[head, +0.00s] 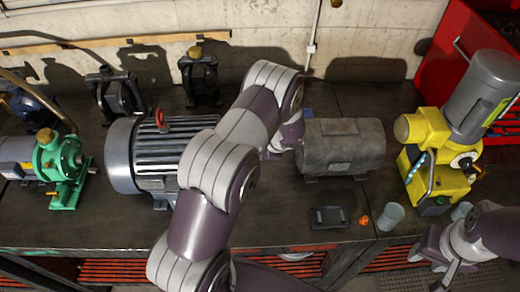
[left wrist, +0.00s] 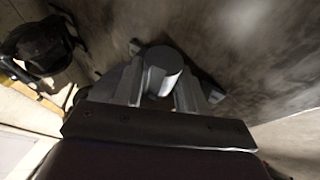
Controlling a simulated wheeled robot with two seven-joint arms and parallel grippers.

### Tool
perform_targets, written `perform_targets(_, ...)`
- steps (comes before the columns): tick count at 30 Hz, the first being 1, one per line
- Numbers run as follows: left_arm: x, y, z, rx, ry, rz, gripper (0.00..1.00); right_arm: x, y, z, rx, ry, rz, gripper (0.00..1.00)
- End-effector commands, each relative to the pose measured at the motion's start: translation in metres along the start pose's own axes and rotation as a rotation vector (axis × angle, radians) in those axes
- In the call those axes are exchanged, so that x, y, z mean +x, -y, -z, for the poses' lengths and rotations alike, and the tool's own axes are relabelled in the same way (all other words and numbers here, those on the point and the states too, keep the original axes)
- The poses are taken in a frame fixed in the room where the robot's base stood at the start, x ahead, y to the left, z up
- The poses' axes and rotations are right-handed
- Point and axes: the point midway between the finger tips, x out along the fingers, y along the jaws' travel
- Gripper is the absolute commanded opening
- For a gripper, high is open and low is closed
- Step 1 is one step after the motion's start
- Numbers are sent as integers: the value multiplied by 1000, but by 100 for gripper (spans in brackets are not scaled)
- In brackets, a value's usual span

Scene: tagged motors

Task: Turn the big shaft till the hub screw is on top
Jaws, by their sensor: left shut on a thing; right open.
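In the left wrist view a plain grey round shaft (left wrist: 163,70) stands between the two fingers of my left gripper (left wrist: 158,88), which is shut on it. In the head view my left arm hides most of that hand; the left gripper (head: 283,142) shows partly, close to the left end of the dark grey motor (head: 343,148). I cannot make out a hub screw in either view. My right gripper (head: 446,272) is open and empty at the bottom right, apart from the motors.
A big ribbed grey motor (head: 120,155) stands left of my arm, and a green pump (head: 58,165) at far left. A yellow pump (head: 440,150) stands at right. A black tray (head: 330,217), an orange piece (head: 364,220) and a grey cup (head: 390,216) lie near the front edge.

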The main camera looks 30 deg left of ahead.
Motion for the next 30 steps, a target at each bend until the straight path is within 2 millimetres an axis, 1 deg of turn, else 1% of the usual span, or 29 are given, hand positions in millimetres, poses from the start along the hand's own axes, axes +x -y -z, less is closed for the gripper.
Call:
perform_targets(1, 4, 8, 1, 8, -4, 14, 10, 1, 0, 0, 0, 0, 0, 43)
perform_targets(9, 4, 8, 1, 8, -4, 14, 10, 1, 0, 0, 0, 0, 0, 43)
perform_targets(10, 4, 8, 1, 8, -4, 15, 50, 1, 0, 0, 0, 0, 0, 43)
perform_targets(11, 4, 8, 1, 8, -4, 14, 60, 1, 0, 0, 0, 0, 0, 43)
perform_targets(12, 4, 8, 1, 7, -4, 13, 66, 1, 0, 0, 0, 0, 0, 43)
perform_targets(20, 1, 3, 0, 3, -2, 5, 66, 1, 0, 0, 0, 0, 0, 43)
perform_targets(23, -9, 3, -1, 4, -1, 3, 66, 4, 0, 0, 0, 0, 0, 43)
perform_targets(26, -32, 2, -2, 2, 2, 1, 66, 10, 0, -1, 0, 0, 0, 43)
perform_targets(30, -72, 3, -2, 3, 1, 2, 66, 17, 0, -2, 0, 0, 0, 43)
